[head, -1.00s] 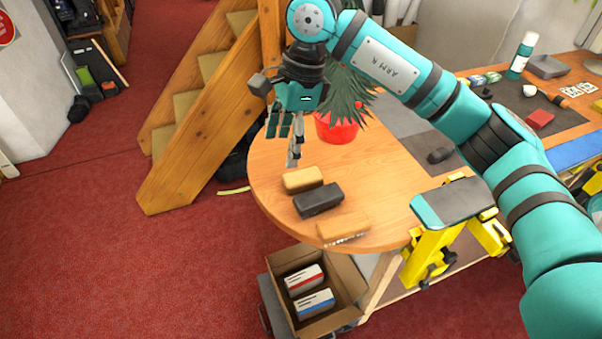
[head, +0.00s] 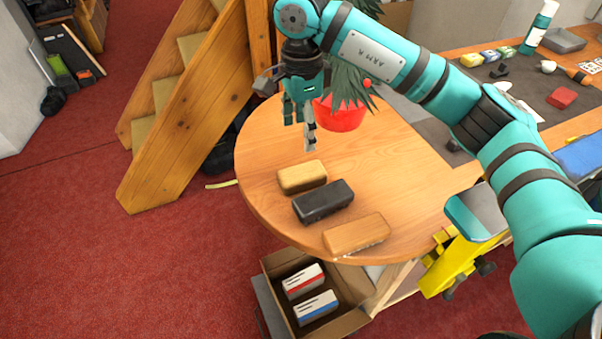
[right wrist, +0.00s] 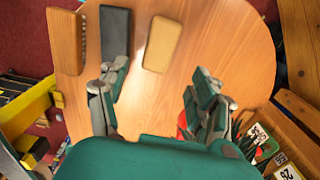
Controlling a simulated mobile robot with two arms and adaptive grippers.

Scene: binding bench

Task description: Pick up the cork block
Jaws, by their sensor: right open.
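Three blocks lie in a row on the round wooden table (head: 262,165). The far one is a small tan block with rounded edges (head: 302,177), which looks like the cork block. It also shows in the right wrist view (right wrist: 162,44), ahead of the fingers. A black block (head: 323,202) lies beside it. An orange-brown block with pale bristles underneath (head: 356,234) is nearest the table's front edge. My right gripper (head: 301,134) is open and empty, just beyond the tan block and apart from it. Its spread fingers show in the right wrist view (right wrist: 160,98). My left gripper is out of view.
A red plant pot (head: 340,115) stands on the table behind my right gripper. A cardboard box (head: 352,322) with two labelled packs sits below the front edge. A yellow clamp (head: 447,268) is at the right. Wooden stairs (head: 165,150) rise at the left. The table's left part is clear.

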